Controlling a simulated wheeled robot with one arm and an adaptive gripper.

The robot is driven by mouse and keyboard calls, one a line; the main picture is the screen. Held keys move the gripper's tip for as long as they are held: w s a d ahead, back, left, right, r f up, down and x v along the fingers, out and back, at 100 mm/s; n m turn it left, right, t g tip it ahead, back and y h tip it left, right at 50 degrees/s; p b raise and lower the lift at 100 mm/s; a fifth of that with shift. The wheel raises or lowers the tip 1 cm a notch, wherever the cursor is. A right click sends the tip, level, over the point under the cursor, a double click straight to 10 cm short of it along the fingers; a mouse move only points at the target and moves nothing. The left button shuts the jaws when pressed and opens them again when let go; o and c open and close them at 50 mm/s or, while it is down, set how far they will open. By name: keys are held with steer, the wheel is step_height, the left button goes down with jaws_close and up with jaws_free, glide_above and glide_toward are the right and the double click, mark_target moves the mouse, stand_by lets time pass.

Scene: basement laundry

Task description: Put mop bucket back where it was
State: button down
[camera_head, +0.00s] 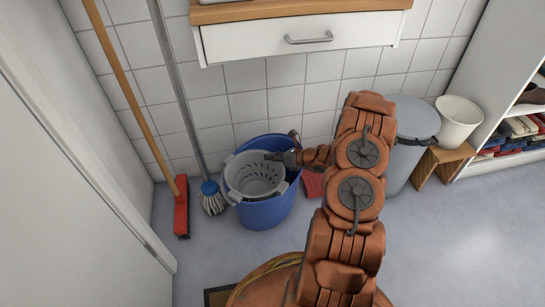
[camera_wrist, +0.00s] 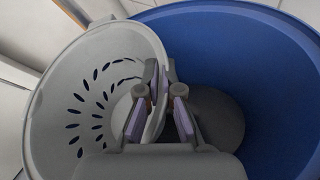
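The mop bucket (camera_head: 264,212) is a blue tub with a grey perforated wringer basket (camera_head: 252,182) set in its left side. It stands upright on the floor by the tiled wall. My gripper (camera_head: 272,157) reaches in from the right, at the basket's right rim. In the wrist view, the blue tub (camera_wrist: 275,75) fills the right and the grey basket (camera_wrist: 60,95) the left. My gripper (camera_wrist: 160,95) has its fingers on both sides of the basket's wall, close together on it.
A red broom (camera_head: 182,206) and a mop with a blue-and-white head (camera_head: 211,198) lean on the wall left of the bucket. A grey bin (camera_head: 414,122), a white pail (camera_head: 457,121) on a wooden stool (camera_head: 437,168) and a shelf stand right. A drawer (camera_head: 300,36) overhangs.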

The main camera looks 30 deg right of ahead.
steer(key=shift+f, duration=0.1)
steer(key=c, duration=1.3)
jaws_free()
